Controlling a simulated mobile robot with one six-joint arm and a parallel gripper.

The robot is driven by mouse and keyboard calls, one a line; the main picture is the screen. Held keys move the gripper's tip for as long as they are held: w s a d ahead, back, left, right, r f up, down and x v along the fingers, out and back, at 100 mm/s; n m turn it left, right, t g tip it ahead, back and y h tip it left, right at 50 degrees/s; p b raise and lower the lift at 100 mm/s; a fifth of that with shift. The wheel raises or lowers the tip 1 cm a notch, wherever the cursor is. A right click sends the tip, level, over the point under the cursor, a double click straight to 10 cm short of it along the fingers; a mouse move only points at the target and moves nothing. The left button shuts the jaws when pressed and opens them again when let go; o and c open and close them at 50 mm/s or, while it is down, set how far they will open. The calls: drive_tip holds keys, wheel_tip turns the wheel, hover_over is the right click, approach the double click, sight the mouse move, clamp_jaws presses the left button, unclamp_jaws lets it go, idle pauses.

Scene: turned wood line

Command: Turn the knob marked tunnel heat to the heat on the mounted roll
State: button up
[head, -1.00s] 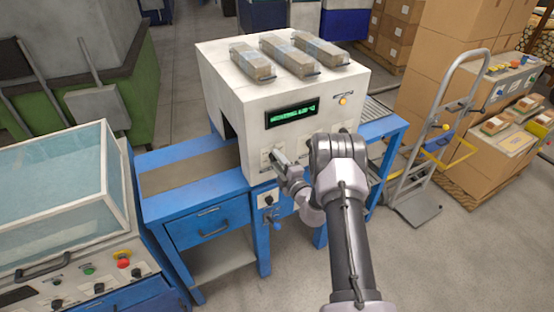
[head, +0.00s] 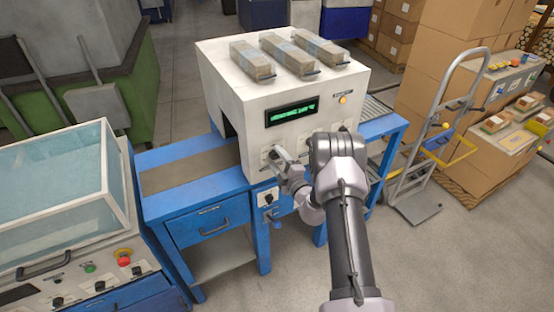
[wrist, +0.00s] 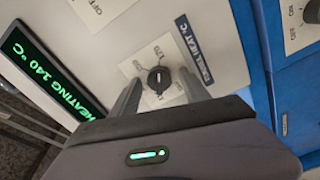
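The black tunnel heat knob (wrist: 159,78) sits on a white dial plate in the wrist view, with a white pointer line on its face. The blue label reading tunnel heat °C (wrist: 195,50) is beside it. A 170 mark shows on the dial; the other marks are hard to read. My gripper (wrist: 160,88) is open, one finger on each side of the knob with gaps visible. In the head view my gripper (head: 275,156) is at the tunnel's front panel and hides the knob. The green display (wrist: 42,70) reads heating 140 °C. I cannot make out the mounted roll.
The white shrink tunnel (head: 235,100) stands on a blue conveyor table (head: 190,208), with wrapped packs (head: 290,55) on top. Another dial plate (wrist: 98,10) and a blue panel with a switch (wrist: 308,14) lie near the knob. A hand truck (head: 425,150) stands at right.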

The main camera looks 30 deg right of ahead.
drive_tip(key=s+p, duration=0.1)
drive_tip(key=s, duration=1.6)
drive_tip(key=shift+s+d, duration=0.15)
drive_tip(key=shift+d, duration=0.15)
